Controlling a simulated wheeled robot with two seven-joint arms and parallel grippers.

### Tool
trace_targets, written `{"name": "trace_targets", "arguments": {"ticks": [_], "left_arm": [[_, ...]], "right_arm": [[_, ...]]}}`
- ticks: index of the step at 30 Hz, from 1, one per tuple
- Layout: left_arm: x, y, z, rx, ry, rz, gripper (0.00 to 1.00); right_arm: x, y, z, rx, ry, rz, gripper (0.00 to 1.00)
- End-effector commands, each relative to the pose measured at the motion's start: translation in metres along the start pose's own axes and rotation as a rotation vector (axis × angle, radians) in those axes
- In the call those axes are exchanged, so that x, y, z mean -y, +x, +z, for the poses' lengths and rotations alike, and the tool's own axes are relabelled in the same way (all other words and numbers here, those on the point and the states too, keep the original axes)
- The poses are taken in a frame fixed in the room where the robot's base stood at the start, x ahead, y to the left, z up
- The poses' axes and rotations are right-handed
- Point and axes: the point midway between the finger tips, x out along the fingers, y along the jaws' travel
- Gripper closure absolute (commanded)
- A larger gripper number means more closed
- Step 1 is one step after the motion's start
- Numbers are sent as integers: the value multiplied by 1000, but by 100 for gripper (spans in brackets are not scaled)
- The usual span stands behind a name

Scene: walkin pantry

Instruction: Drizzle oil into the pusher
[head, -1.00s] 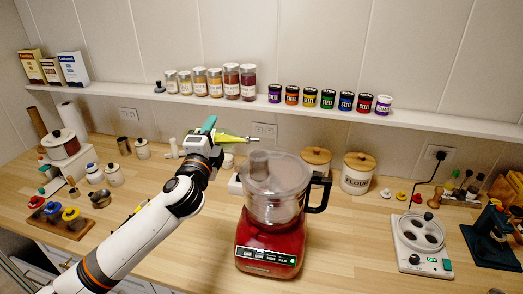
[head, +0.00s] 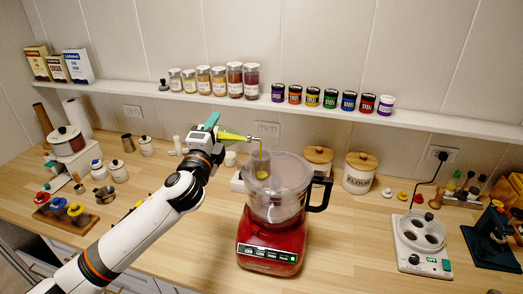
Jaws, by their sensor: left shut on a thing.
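My left gripper (head: 213,131) is shut on a yellow-green oil bottle (head: 233,137). The bottle lies nearly level, its narrow tip pointing right and slightly down, above the food processor. The clear pusher (head: 256,160) stands upright in the feed tube of the processor's lid. A thin yellow stream runs from the tip down into the pusher, and yellow oil (head: 263,175) shows low inside it. The red food processor (head: 270,240) stands on the counter with its clear bowl (head: 272,207) and black handle. My right gripper is not in view.
A flour canister (head: 359,178) and another wooden-lidded canister (head: 318,160) stand behind the processor. A white hot plate device (head: 421,245) is at right. Spice jars line the wall shelf (head: 330,110). The counter front right of the processor is clear.

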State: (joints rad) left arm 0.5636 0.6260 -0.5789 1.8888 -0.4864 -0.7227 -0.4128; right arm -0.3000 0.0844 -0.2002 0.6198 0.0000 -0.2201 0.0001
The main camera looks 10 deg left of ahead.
Motion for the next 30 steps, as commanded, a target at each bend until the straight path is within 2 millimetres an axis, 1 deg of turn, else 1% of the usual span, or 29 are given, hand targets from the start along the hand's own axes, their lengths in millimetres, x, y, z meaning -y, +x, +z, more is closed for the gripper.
{"name": "trace_targets", "arguments": {"ticks": [16, 30], "left_arm": [[-3, 2, -2, 2, 16, 2, 84], [-3, 2, -3, 2, 17, 2, 84]], "right_arm": [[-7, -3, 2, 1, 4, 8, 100], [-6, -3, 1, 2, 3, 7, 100]]}}
